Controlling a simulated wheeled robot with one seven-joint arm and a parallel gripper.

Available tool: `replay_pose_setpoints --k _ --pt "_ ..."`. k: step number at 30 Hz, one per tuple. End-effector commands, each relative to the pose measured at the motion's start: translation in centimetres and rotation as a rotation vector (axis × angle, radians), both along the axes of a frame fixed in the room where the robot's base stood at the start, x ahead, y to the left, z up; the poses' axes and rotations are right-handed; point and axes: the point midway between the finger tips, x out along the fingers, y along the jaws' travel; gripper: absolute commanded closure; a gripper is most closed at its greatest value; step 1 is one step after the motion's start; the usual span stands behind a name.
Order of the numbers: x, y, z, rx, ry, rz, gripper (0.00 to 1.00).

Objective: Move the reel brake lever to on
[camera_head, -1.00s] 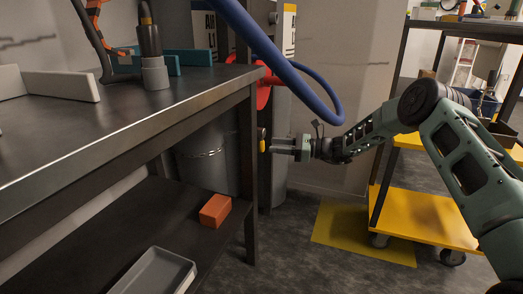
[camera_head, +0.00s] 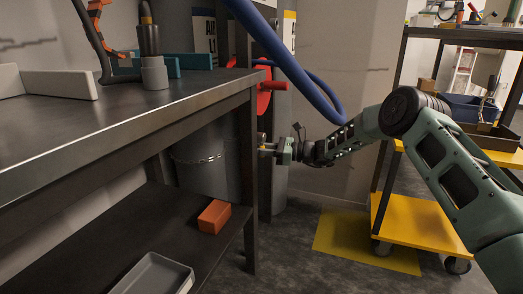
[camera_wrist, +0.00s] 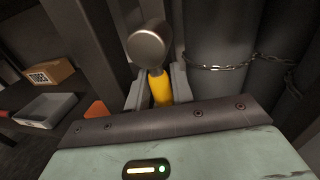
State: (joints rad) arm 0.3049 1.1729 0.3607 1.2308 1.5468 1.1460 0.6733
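The reel brake lever shows in the wrist view as a yellow grip (camera_wrist: 161,90) with a round grey metal knob (camera_wrist: 149,43) at its end. The fingers of my gripper (camera_wrist: 160,84) stand on either side of the yellow grip, close to it. Whether they press on it cannot be told. In the head view my gripper (camera_head: 268,149) is at the lever, beside the far bench leg, and mostly hides it. Lever markings are not visible.
A red reel part (camera_head: 264,95) and a blue hose (camera_head: 285,65) are above my gripper. A grey cylinder with a chain (camera_wrist: 215,50) stands close by. The bench (camera_head: 130,125) is at left, with an orange block (camera_head: 214,216) on its lower shelf. A yellow cart (camera_head: 425,218) is at right.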

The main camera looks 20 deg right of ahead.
Motion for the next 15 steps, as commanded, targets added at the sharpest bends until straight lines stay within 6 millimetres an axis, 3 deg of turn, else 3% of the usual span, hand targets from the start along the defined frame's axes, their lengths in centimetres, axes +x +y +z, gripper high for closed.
replay_pose_setpoints --k 15 --pt "0.63 -0.57 0.21 -0.107 -0.147 -0.002 0.99"
